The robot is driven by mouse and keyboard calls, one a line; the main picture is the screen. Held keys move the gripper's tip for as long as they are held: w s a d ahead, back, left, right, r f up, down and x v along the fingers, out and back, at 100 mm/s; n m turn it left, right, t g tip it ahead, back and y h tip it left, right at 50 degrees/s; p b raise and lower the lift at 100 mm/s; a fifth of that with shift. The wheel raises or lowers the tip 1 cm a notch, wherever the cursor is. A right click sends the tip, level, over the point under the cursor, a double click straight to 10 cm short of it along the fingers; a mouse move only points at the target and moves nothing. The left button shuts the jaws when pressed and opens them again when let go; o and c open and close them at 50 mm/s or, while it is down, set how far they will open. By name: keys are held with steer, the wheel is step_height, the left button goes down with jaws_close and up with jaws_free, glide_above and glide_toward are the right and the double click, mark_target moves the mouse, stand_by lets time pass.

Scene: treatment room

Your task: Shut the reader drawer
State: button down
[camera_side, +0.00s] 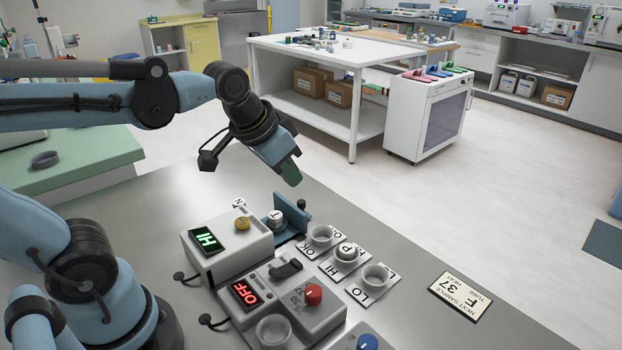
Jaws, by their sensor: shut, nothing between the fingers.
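The reader (222,250) is a white box on the grey bench, with a green display showing "HI" and a yellow knob. Its drawer (291,214) stands out from the far right side, with a blue-teal upright front plate. A capped tube marked T (275,219) stands at the drawer, between the box and the plate; its lower part is hidden. My gripper (288,172) is shut and empty. It hangs in the air above and beyond the drawer front in the picture, apart from it.
A grey heater (285,305) with a red "OFF" display, a red knob and a cup stands in front of the reader. Labelled cups (376,276) stand right of it, one holding a capped tube (347,253). A card (460,297) lies further right. The bench (400,225) beyond the drawer is clear.

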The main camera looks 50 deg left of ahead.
steer(key=w+a+r+m+g+y, duration=0.15)
steer(key=w+g, duration=0.25)
steer(key=w, duration=0.5)
steer(key=w+a+m+g, duration=0.2)
steer(key=w+g, duration=0.1)
steer(key=w, duration=0.6)
steer(key=f+g, duration=0.1)
steer(key=f, duration=0.4)
steer(key=s+a+f, duration=0.1)
steer(key=f, duration=0.4)
steer(key=s+a+f+m+g, duration=0.1)
steer(key=f, duration=0.4)
steer(key=shift+a+g, duration=0.1)
steer(key=shift+g, duration=0.2)
steer(key=shift+s+a+r, duration=0.1)
steer(key=shift+s+a, duration=0.15)
steer(key=shift+s, duration=0.25)
steer(key=shift+s+a, duration=0.2)
steer(key=shift+s, duration=0.25)
steer(key=shift+s+a, duration=0.45)
steer(key=shift+s, duration=0.35)
